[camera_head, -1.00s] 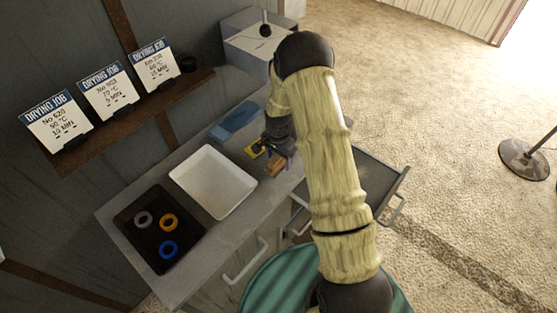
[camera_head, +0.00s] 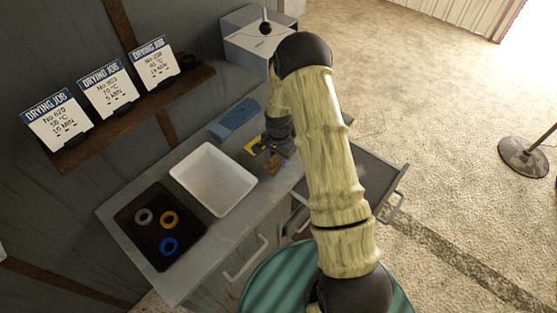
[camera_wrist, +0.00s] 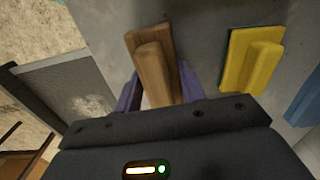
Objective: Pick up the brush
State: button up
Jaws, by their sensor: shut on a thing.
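The brown wooden brush (camera_wrist: 156,65) is a block with a raised grip, in the upper middle of the wrist view. My gripper (camera_wrist: 160,88) has its purple fingers on both sides of the raised grip and is shut on it. In the head view the brush (camera_head: 275,163) is at the worktop's right side, below my gripper (camera_head: 277,151), and partly hidden by it. Whether the brush touches the worktop cannot be told. Its underside is hidden.
A yellow block with a grip on a green base (camera_wrist: 253,60) lies right of the brush. A drawer (camera_head: 376,180) stands open at right.

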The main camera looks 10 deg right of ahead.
jog(key=shift+r, duration=0.1)
notch_tip(320, 180, up, 10)
jog(key=b, duration=0.3)
dwell(0.4)
jog(key=o, duration=0.4)
jog(key=shift+c, duration=1.2)
jog(key=shift+a, duration=0.1)
